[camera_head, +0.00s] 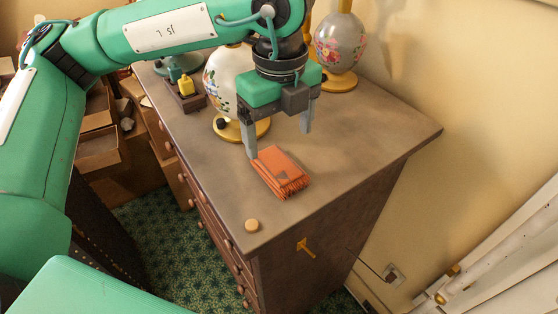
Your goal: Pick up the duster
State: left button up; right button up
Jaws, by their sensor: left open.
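The duster (280,172) appears to be the folded orange cloth lying flat near the front end of the dresser top. Its layered folds show along the near edge. My left gripper (278,143) points down just behind and above it, open, with nothing between its fingers. The left finger's tip is by the cloth's far left corner, and whether it touches I cannot tell. The right finger is beyond the cloth. My right gripper is not in view.
The dresser top (370,140) is clear to the right. A white floral lamp (222,85) stands close behind my gripper, and a grey floral lamp (340,45) stands further back.

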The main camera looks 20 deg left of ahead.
aim_at(278, 164)
pick_arm(q)
jog(key=shift+f, duration=0.65)
jog(key=shift+f+p, duration=0.2)
jog(key=shift+p, duration=0.15)
notch_tip(278, 164, down, 4)
jog(key=shift+s+a+f+p, duration=0.1)
jog(key=shift+p, duration=1.05)
jog(key=shift+f, duration=0.3)
jog(key=c, duration=1.1)
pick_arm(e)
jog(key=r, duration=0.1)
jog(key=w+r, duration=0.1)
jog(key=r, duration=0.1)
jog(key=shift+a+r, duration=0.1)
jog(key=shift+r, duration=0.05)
